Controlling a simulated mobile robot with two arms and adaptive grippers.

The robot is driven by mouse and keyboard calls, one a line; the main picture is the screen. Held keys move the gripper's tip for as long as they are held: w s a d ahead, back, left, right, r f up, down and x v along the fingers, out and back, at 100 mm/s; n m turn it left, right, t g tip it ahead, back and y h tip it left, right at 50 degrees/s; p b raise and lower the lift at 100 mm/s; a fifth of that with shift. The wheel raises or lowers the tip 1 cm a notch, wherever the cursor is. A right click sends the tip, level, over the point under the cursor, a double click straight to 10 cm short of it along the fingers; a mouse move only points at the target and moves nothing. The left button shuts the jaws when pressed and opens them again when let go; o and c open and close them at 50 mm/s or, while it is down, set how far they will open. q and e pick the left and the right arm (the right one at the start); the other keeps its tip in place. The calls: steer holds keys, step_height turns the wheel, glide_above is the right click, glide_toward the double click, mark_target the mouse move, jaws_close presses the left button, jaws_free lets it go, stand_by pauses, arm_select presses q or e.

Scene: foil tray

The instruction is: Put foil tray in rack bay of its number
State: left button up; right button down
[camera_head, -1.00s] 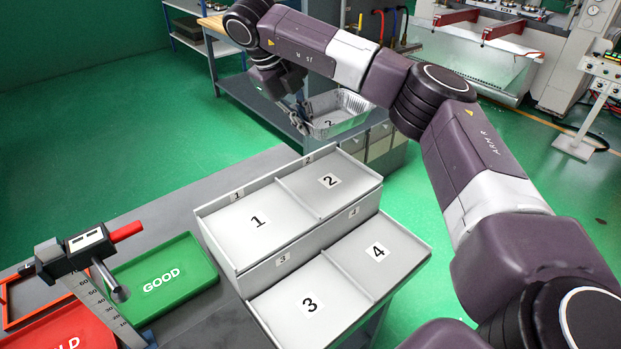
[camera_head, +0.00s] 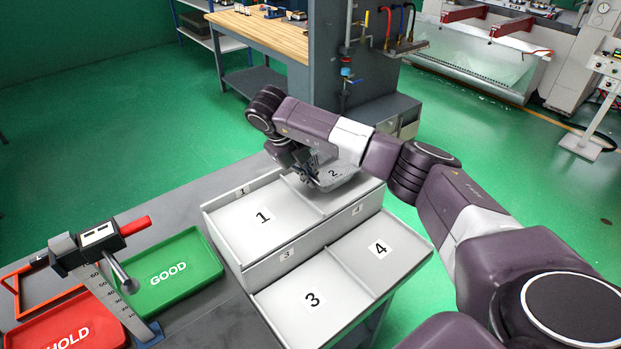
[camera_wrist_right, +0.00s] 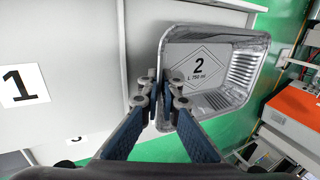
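The silver foil tray (camera_head: 343,182), marked 2, is over bay 2 at the back right of the grey rack (camera_head: 236,277). Its printed number also shows upright in the right wrist view (camera_wrist_right: 235,63). My right gripper (camera_head: 312,181) is shut on the tray's left wall; the fingers pinch this rim in the wrist view (camera_wrist_right: 163,98). I cannot tell whether the tray touches the bay floor. The arm and tray hide most of bay 2. Bay 1 (camera_head: 245,232), bay 3 (camera_head: 300,312) and bay 4 (camera_head: 363,262) are empty. My left gripper is not in view.
A green GOOD tray (camera_head: 212,265), a red HOLD tray (camera_head: 112,330) and a caliper-like gauge (camera_head: 115,289) stand left of the rack on the grey table (camera_head: 165,217). A workbench (camera_head: 262,35) stands behind, across green floor.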

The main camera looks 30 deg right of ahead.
steer(key=shift+f, duration=0.65)
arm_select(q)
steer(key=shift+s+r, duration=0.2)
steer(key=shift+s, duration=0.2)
arm_select(e)
steer(key=c, duration=2.4)
jaws_free()
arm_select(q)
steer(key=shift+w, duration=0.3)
